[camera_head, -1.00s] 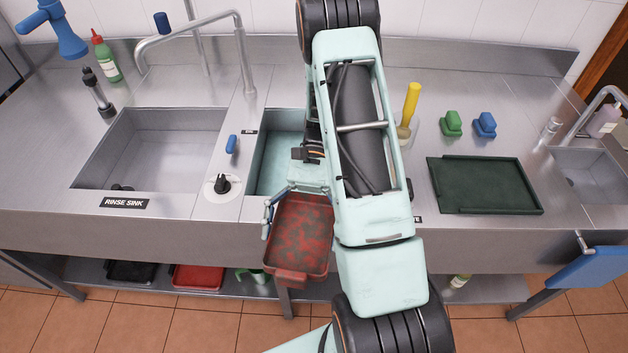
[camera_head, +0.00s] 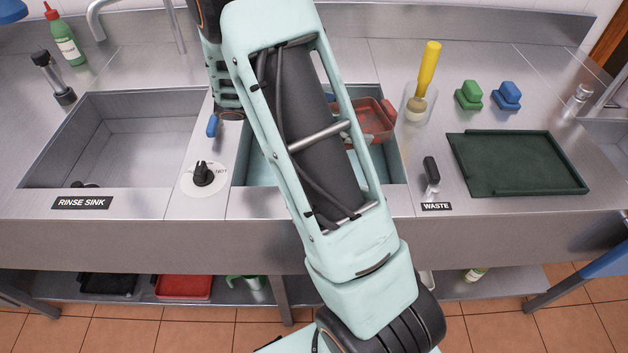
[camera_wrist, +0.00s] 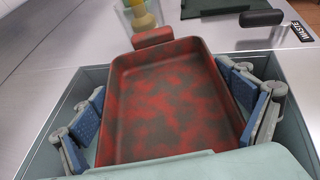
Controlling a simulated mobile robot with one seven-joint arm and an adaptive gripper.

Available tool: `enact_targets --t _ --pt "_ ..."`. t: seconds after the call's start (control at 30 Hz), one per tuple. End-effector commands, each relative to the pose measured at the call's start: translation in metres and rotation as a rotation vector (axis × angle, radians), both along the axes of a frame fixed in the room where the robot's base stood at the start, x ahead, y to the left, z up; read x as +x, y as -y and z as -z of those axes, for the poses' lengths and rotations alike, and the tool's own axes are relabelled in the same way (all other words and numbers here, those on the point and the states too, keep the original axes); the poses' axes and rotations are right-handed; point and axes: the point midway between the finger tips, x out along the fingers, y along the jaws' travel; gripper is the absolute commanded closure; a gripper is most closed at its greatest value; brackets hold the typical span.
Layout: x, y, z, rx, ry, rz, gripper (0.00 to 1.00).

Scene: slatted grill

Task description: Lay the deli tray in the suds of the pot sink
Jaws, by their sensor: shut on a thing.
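The deli tray (camera_head: 377,120), red with dark smears, shows partly behind my arm, over the back right of the middle basin. In the wrist view the tray (camera_wrist: 170,100) lies between the two blue-padded fingers of my gripper (camera_wrist: 172,112), which is shut on its sides. The tray's inside faces the wrist camera. The pot sink (camera_head: 398,172) is the middle basin, with pale teal inside; my arm covers most of it, and I see no clear suds. I cannot tell whether the tray touches the basin.
The rinse sink (camera_head: 120,140) is at left, with a black knob (camera_head: 203,173) between the basins. A dark green tray (camera_head: 515,162) and green and blue scrubbers lie at right.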

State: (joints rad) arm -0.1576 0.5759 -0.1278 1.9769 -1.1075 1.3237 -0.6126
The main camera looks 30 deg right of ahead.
Motion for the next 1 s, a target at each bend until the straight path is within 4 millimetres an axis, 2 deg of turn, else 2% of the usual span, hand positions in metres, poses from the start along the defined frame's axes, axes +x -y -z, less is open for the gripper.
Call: enact_targets --t 0.03,0.13,0.3,0.6,0.83,1.0 --pt "0.008 0.0 0.01 0.0 0.004 -0.035 0.36" --pt "0.021 0.0 0.011 0.0 0.004 -0.089 0.36" --pt "0.031 -0.001 0.014 -0.001 0.001 -0.134 0.36" --pt "0.032 0.0 0.063 -0.001 -0.002 -0.138 0.36" --pt "0.032 -0.001 0.081 -0.001 -0.001 -0.137 0.36" --pt "0.032 -0.001 0.106 -0.001 0.001 -0.137 0.36"
